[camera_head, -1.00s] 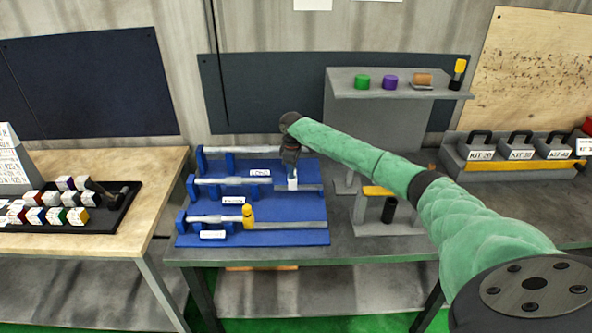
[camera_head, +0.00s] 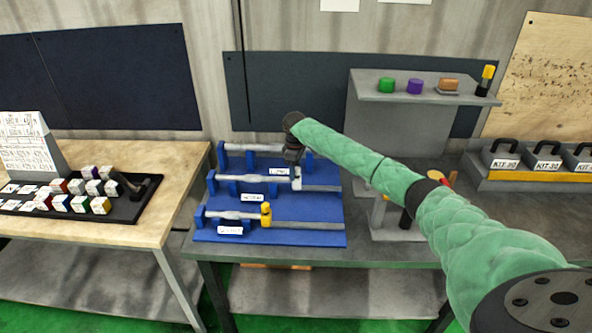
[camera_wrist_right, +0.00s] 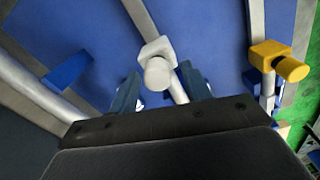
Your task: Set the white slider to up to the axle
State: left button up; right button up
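The white slider (camera_head: 296,182) sits on the middle rail of the blue stand (camera_head: 290,208), at the right end of the grey axle (camera_head: 238,181). In the right wrist view the slider (camera_wrist_right: 157,70) is close to the axle's end (camera_wrist_right: 140,18); I cannot tell if they touch. My right gripper (camera_head: 295,168) is low over the slider. Its two blue fingers (camera_wrist_right: 160,92) stand apart on either side of the slider, with visible gaps. My left gripper is not in view.
A yellow slider (camera_head: 266,214) sits on the front rail, against or near its axle. My right arm crosses in front of the grey shelf (camera_head: 420,99) with coloured caps. A black tray of small boxes (camera_head: 145,205) lies on the left table.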

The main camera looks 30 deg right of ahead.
jog(key=shift+s, duration=0.1)
jog(key=shift+d+r, duration=0.1)
jog(key=shift+r, duration=0.15)
jog(key=shift+r+b, duration=0.4)
jog(key=shift+b, duration=0.1)
jog(key=shift+r+b, duration=0.3)
jog(key=shift+r, duration=0.25)
notch_tip(320, 180, up, 4)
jog(key=shift+r+b, duration=0.25)
jog(key=shift+b, duration=0.55)
jog(key=shift+r, duration=0.45)
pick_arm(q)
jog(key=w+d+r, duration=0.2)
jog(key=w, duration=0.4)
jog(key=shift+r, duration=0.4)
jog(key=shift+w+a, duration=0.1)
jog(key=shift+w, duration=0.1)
pick_arm(e)
jog(key=shift+f, duration=0.1)
